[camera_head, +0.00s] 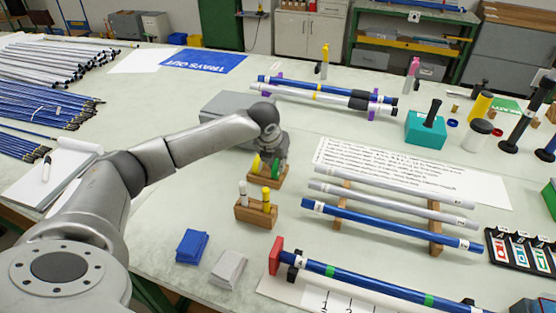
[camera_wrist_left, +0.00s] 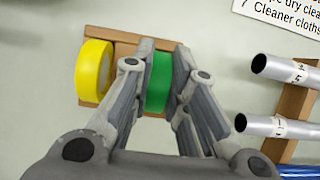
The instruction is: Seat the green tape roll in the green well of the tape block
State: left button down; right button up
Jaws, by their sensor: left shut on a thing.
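The green tape roll (camera_wrist_left: 159,82) is held upright between the fingers of my left gripper (camera_wrist_left: 165,55). In the head view the green roll (camera_head: 276,170) shows under the left gripper (camera_head: 271,162), at the right part of the wooden tape block (camera_head: 267,181). The yellow tape roll (camera_wrist_left: 94,72) stands upright at the left side of the block (camera_wrist_left: 124,38), beside the green roll and apart from it. The fingers hide the green well, so I cannot tell whether the roll's bottom is inside it. My right gripper is not in view.
A wooden holder (camera_head: 255,213) with a white and a yellow marker stands just in front of the block. A grey box (camera_head: 225,105) lies behind my left wrist. Rods on a wooden rack (camera_head: 435,240) lie to the right. Blue and grey cloths (camera_head: 192,246) lie in front.

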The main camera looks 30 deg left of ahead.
pick_arm(q)
jog(key=shift+f, duration=0.1)
jog(key=c, duration=1.4)
grip_release()
jog(key=shift+r, duration=0.3)
jog(key=v, duration=1.1)
jog(key=shift+s+r, duration=0.2)
jog(key=shift+r, duration=0.1)
